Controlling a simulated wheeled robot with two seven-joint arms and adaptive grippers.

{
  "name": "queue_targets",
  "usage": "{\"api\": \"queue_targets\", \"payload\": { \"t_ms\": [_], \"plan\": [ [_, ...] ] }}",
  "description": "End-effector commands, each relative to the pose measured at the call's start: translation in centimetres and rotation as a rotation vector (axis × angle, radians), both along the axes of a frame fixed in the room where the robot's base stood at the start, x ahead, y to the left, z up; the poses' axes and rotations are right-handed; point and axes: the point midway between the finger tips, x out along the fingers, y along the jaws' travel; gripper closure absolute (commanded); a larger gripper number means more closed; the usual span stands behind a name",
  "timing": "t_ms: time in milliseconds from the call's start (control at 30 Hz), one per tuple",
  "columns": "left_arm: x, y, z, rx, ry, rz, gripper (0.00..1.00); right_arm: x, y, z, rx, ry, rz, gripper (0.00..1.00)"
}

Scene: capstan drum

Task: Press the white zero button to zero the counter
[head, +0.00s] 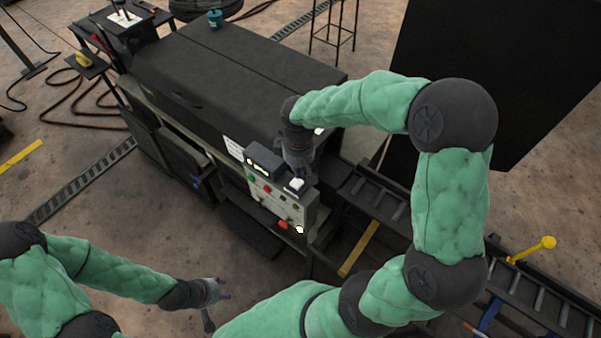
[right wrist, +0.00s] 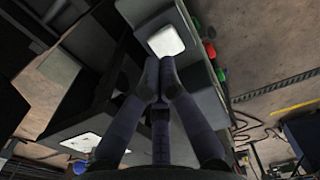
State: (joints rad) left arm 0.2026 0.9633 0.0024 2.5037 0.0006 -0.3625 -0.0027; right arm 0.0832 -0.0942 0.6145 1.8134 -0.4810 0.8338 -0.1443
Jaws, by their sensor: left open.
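The white zero button (head: 297,184) is a square cap on a dark housing at the top of the control panel (head: 290,208). It also shows in the right wrist view (right wrist: 166,41), just past the fingertips. The counter (head: 263,162) is a dark box with a lit display beside the button. My right gripper (head: 300,172) points down at the button from above. In the right wrist view its fingertips (right wrist: 155,62) are together, empty, at the button's near edge. I cannot tell whether they touch it. My left gripper (head: 219,291) is open and empty, low at the left, away from the panel.
The panel face holds red and green buttons and a round white lamp (head: 299,229). The large dark machine cover (head: 225,75) lies behind the panel. A dark ladder-like track (head: 545,300) with a yellow knobbed lever (head: 535,248) is at the right.

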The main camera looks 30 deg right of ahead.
Motion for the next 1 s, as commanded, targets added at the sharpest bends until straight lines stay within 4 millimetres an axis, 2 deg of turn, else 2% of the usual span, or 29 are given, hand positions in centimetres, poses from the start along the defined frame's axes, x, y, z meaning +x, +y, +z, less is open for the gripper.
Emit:
{"api": "queue_targets", "payload": {
  "t_ms": [33,100,400,600,1000],
  "plan": [
    [0.0,0.0,0.6,0.0,0.0,0.0,0.53,0.2,-0.1,1.7,-0.001,-0.009,-0.001,1.0],
    [0.0,0.0,1.0,0.0,0.0,0.0,0.53,0.2,-0.1,3.2,0.0,-0.01,-0.002,1.0],
    [0.0,0.0,2.3,0.0,0.0,0.0,0.53,0.3,-0.1,8.4,-0.001,-0.011,-0.003,1.0],
    [0.0,0.0,2.5,0.0,0.0,0.0,0.53,0.2,-0.1,9.7,0.0,-0.011,-0.003,1.0],
    [0.0,0.0,2.5,0.0,0.0,0.0,0.53,0.2,-0.1,9.8,0.0,-0.01,-0.003,1.0]
  ]
}}
